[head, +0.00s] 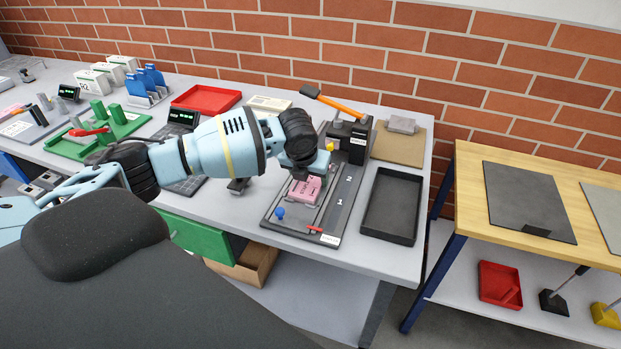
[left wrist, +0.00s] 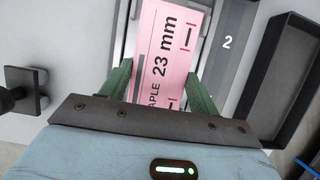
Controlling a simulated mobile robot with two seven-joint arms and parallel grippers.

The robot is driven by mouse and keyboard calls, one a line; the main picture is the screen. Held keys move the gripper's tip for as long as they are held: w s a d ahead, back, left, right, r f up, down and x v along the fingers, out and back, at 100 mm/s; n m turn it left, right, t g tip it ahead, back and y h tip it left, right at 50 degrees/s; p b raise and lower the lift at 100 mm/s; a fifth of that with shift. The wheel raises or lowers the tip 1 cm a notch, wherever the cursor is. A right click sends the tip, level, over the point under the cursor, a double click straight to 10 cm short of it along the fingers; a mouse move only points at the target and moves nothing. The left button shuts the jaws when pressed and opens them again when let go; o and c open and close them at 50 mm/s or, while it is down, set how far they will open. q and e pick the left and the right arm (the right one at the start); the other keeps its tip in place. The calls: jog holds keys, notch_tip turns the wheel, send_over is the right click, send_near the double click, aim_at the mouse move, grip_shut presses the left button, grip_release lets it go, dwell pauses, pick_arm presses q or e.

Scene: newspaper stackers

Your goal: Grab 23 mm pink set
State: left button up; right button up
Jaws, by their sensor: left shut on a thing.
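The pink set (head: 304,191), marked "23 mm" in the left wrist view (left wrist: 163,50), is on the dark grey fixture (head: 333,213) with numbered lanes. My left gripper (head: 302,175) reaches down over it. In the left wrist view its two green fingers (left wrist: 160,88) are on either side of the pink set, shut on it. Part of the pink set is hidden under the gripper body. I cannot tell whether it is lifted off the fixture. My right gripper is not in view.
An empty black tray (head: 392,207) lies right of the fixture. An orange-handled lever (head: 333,101) rises behind it. A red tray (head: 206,98), a green fixture (head: 98,132) and blue holders (head: 150,80) stand further left. A wooden table (head: 460,190) is at the right.

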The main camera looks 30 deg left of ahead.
aim_at(310, 180)
pick_arm(q)
jog(key=shift+r, duration=0.15)
